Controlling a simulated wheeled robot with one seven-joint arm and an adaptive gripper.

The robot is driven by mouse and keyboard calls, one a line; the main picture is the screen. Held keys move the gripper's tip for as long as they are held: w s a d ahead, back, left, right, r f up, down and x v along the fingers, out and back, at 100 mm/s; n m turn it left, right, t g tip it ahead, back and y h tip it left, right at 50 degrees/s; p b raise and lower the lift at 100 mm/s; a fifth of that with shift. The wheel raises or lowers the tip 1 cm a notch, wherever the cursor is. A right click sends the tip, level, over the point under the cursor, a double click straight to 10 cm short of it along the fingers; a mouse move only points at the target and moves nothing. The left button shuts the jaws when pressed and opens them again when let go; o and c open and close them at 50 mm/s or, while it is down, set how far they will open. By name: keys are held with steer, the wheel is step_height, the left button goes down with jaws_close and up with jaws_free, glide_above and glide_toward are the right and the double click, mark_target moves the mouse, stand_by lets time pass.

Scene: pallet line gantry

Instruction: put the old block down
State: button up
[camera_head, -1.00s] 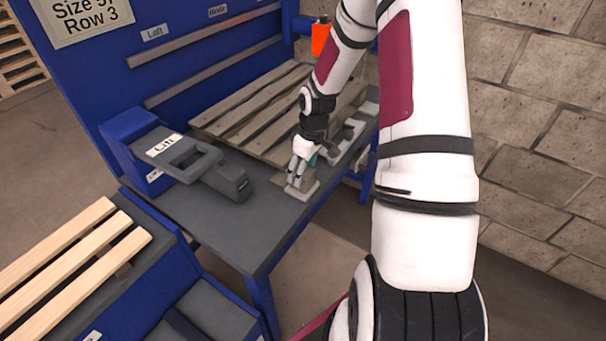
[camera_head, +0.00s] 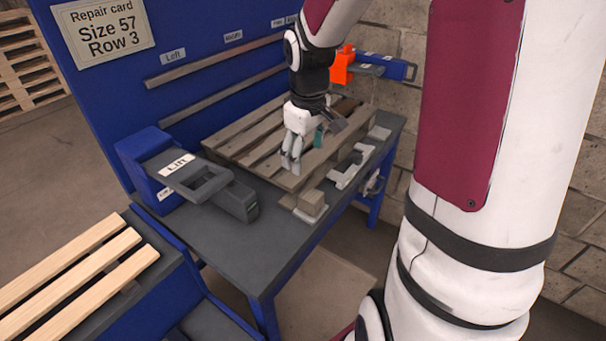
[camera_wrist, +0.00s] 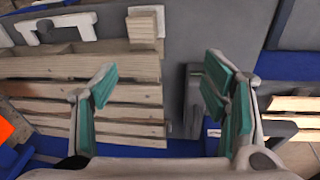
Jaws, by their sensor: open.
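The old block (camera_head: 311,202) is a small pale brown wooden cube. It stands on a light plate (camera_head: 310,214) near the front edge of the grey bench, in front of the pallet. In the wrist view the block (camera_wrist: 142,27) is at the top, beyond my fingers. My gripper (camera_head: 291,165) is open and empty, above the near edge of the pallet and apart from the block. In the wrist view its green-padded fingers (camera_wrist: 165,92) are spread wide with nothing between them.
A weathered pallet (camera_head: 232,145) lies on the bench (camera_head: 240,245). A grey tool labelled Lift (camera_head: 205,183) is to the left. A pale bracket (camera_head: 350,168) is right of the block. New slats (camera_head: 75,270) lie at lower left. A repair card (camera_head: 105,35) reads Size 57, Row 3.

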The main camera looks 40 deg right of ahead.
steer(key=s+a+r+m+t, duration=0.1)
steer(key=s+a+r, duration=0.5)
steer(key=s, duration=0.3)
steer(key=s+a+r+m+t+y, duration=0.1)
steer(key=s+a+r+m+t, duration=0.1)
steer(key=s+a+r, duration=0.5)
steer(key=shift+s+a, duration=0.55)
steer(key=shift+s, duration=0.85)
